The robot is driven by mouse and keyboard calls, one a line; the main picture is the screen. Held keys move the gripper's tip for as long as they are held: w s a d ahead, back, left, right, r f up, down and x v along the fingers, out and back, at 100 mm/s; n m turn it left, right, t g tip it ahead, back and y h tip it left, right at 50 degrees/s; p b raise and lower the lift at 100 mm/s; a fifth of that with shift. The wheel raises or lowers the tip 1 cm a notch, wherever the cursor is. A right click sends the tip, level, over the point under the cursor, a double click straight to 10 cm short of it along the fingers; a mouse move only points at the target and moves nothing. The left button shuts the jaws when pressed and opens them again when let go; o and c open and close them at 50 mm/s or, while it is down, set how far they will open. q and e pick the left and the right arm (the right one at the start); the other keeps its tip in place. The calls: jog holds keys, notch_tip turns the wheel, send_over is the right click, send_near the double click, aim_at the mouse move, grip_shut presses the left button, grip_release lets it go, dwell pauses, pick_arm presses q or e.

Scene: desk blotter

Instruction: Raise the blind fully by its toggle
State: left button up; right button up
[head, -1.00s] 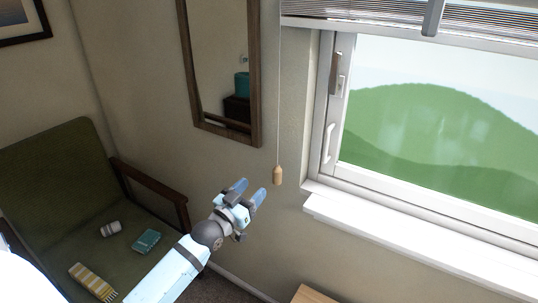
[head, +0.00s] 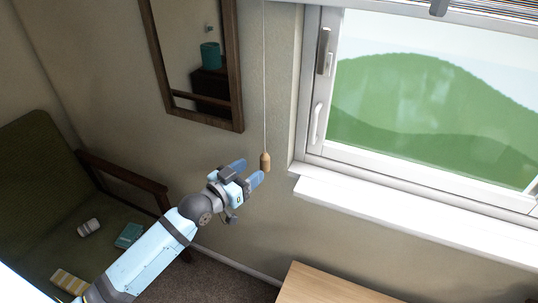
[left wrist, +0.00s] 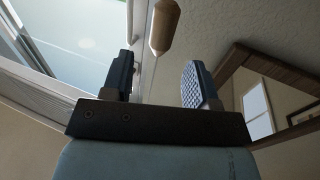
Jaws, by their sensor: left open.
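The wooden toggle (head: 265,162) hangs on a thin cord (head: 264,80) beside the window frame in the head view. My left gripper (head: 250,172) is open, with its fingers just left of and slightly below the toggle. In the left wrist view the toggle (left wrist: 164,27) shows beyond the gap between my open fingers (left wrist: 157,80), nothing held between them. The blind (head: 478,14) is bunched at the top edge of the head view, with only its lower part showing. My right gripper is not in view.
A wood-framed mirror (head: 238,60) hangs left of the cord. A white sill (head: 400,222) juts out at right, with a wooden surface (head: 325,287) below. A green armchair (head: 35,175) with small items stands at left.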

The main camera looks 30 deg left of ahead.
aim_at(269, 157)
pick_arm(q)
jog(key=x, duration=0.8)
jog(key=shift+w, duration=0.2)
jog(key=shift+f, duration=0.1)
grip_shut()
